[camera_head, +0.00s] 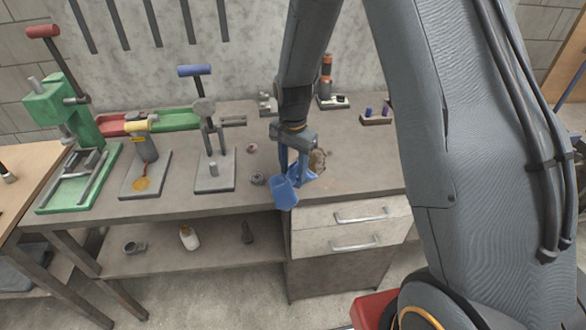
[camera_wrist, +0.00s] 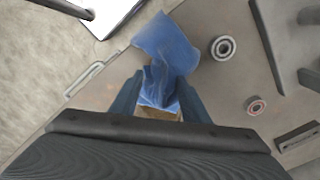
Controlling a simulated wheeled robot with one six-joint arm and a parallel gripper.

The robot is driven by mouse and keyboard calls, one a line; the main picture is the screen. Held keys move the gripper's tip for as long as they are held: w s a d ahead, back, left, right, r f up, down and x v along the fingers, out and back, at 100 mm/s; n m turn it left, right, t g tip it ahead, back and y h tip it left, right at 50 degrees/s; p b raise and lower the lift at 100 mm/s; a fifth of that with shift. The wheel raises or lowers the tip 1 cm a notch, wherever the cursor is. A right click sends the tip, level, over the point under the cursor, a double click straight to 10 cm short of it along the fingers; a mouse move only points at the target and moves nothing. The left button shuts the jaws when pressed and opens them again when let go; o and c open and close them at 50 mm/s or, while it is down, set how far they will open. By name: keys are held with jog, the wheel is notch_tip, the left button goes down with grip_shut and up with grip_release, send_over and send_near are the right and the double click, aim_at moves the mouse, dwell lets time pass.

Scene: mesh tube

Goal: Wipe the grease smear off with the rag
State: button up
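The blue rag (camera_head: 284,192) is bunched at my gripper (camera_head: 293,165), and one flap hangs at the bench's front edge. In the wrist view the rag (camera_wrist: 168,48) is gathered between both fingers of my gripper (camera_wrist: 160,88), which look shut on it. An amber-brown smear (camera_head: 142,184) lies on the grey base plate (camera_head: 157,161) of the middle bench tool, well left of my gripper. A brown lump (camera_head: 318,160) sits just right of the fingers, partly hidden. Whether the rag touches the bench top is unclear.
A green press (camera_head: 58,105) stands at the left, and a grey press with a blue handle (camera_head: 205,125) stands between the smear and my gripper. Small rings (camera_head: 257,179) lie near the rag. A drawer unit (camera_head: 350,215) is below. The bench front centre (camera_head: 230,200) is mostly clear.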

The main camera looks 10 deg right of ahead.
jog(key=o, duration=0.4)
jog(key=shift+f, duration=0.1)
jog(key=shift+f+b, duration=0.5)
jog(key=shift+f, duration=0.55)
grip_shut()
jog(key=shift+r+p, duration=0.3)
